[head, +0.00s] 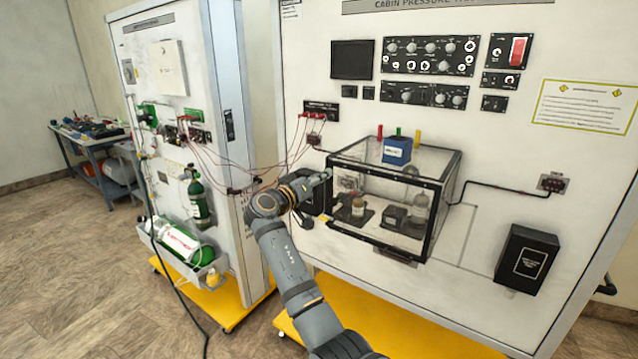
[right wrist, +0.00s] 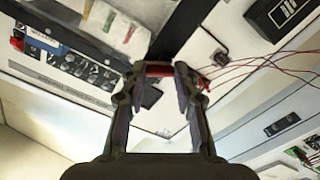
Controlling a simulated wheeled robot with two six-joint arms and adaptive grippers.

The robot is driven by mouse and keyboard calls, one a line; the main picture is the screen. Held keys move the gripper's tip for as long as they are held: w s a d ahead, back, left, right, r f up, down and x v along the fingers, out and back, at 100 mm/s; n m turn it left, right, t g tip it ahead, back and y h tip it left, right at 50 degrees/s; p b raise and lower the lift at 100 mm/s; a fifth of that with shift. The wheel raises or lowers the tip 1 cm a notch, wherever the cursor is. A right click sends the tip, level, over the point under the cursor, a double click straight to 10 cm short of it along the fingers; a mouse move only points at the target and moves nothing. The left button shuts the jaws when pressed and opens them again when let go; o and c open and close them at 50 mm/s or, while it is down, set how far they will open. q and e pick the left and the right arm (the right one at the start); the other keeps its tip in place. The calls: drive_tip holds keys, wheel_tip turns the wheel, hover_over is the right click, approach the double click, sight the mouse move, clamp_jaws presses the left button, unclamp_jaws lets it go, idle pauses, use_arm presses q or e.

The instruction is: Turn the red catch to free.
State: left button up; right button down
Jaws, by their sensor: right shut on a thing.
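The red catch (right wrist: 158,70) shows in the right wrist view as a short red bar between the fingertips of my right gripper (right wrist: 160,76). The fingers are closed on it from both sides. In the head view my right gripper (head: 324,177) is at the left upper edge of the clear black-framed box (head: 392,240) on the cabin pressure panel, and it hides the catch there. I cannot tell the catch's exact setting. My left gripper is not in view.
A blue block (head: 397,150) stands on the box top near small coloured posts. Red wires (head: 240,189) run between this panel and the left cabinet. A black box (head: 527,260) is mounted at the lower right. Floor at the left is open.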

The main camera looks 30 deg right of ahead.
drive_tip(key=shift+w+n+p, duration=0.15)
drive_tip(key=shift+n+p, duration=1.3)
drive_tip(key=shift+n, duration=4.45)
drive_tip(key=c, duration=1)
unclamp_jaws()
drive_tip(key=shift+a, duration=0.1)
